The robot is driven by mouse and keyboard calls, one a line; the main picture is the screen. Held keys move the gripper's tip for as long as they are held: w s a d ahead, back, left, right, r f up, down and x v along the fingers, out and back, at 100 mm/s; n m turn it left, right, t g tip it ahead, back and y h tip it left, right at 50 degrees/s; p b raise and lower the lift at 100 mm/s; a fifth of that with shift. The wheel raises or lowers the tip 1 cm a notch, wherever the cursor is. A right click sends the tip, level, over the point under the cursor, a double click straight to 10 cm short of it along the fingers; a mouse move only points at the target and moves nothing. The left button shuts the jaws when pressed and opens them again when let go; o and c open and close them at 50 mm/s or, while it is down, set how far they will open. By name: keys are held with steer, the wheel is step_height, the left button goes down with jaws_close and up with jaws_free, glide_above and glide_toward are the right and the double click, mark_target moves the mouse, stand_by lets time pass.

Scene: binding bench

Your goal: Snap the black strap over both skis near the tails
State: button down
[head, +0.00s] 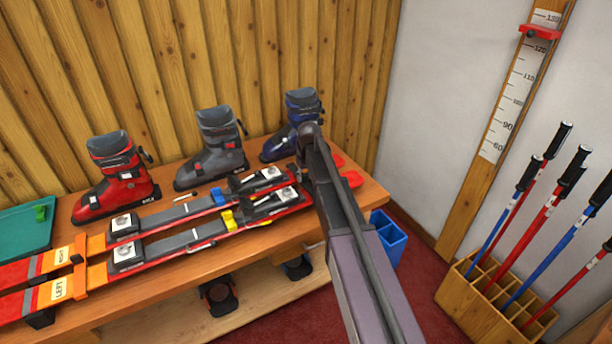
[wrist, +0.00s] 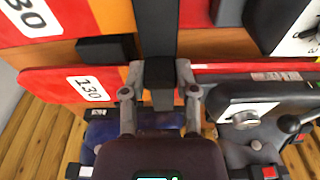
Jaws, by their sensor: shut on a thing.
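Two red and orange skis lie side by side on the bench, the near one (head: 180,240) and the far one (head: 165,215). In the wrist view their 130-marked parts show, one ski at the top (wrist: 95,18) and one below it (wrist: 50,84). The black strap (wrist: 156,30) runs down across the upper ski there. My gripper (wrist: 160,78) is shut on the strap's black end, above the lower ski. I cannot tell whether that end touches this ski. In the head view my arm hides the gripper and the strap.
An orange band (head: 79,265) crosses both skis at the left. Red (head: 112,177), grey (head: 212,148) and blue (head: 293,125) boots stand behind the skis. A green tray (head: 25,232) is at far left. A blue bin (head: 388,240) and a pole rack (head: 480,310) stand at the right.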

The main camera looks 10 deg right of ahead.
mark_target(305, 175)
steer(key=shift+f, duration=0.2)
steer(key=shift+c, duration=1.5)
jaws_free()
steer(key=o, duration=0.3)
steer(key=shift+r, duration=0.25)
steer(key=shift+r+p, duration=4.85)
steer(key=shift+p, duration=0.1)
steer(key=shift+s, duration=0.1)
